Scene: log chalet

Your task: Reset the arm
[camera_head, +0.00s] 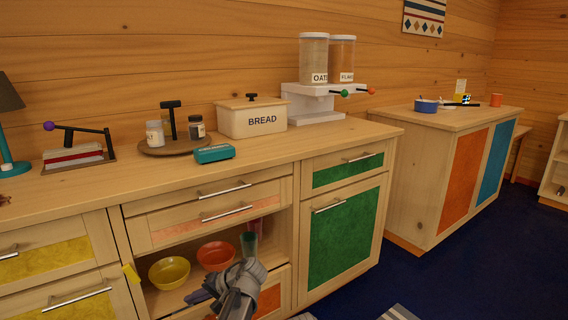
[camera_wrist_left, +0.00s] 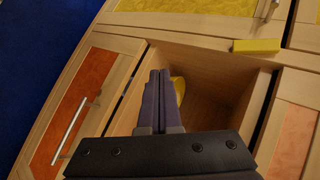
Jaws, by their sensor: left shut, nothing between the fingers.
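My left arm comes in at the bottom of the head view, in front of the open shelf compartment (camera_head: 205,252). My left gripper (camera_head: 198,298) points left there, low and near the compartment's floor. In the left wrist view, the two dark fingers of the left gripper (camera_wrist_left: 158,78) lie together, shut with nothing between them, over the open compartment. My right gripper is not in view.
The compartment holds a yellow bowl (camera_head: 169,272), an orange bowl (camera_head: 216,256) and glasses (camera_head: 249,243). A small yellow block (camera_head: 131,273) sits at its left edge. The counter above carries a bread box (camera_head: 252,120).

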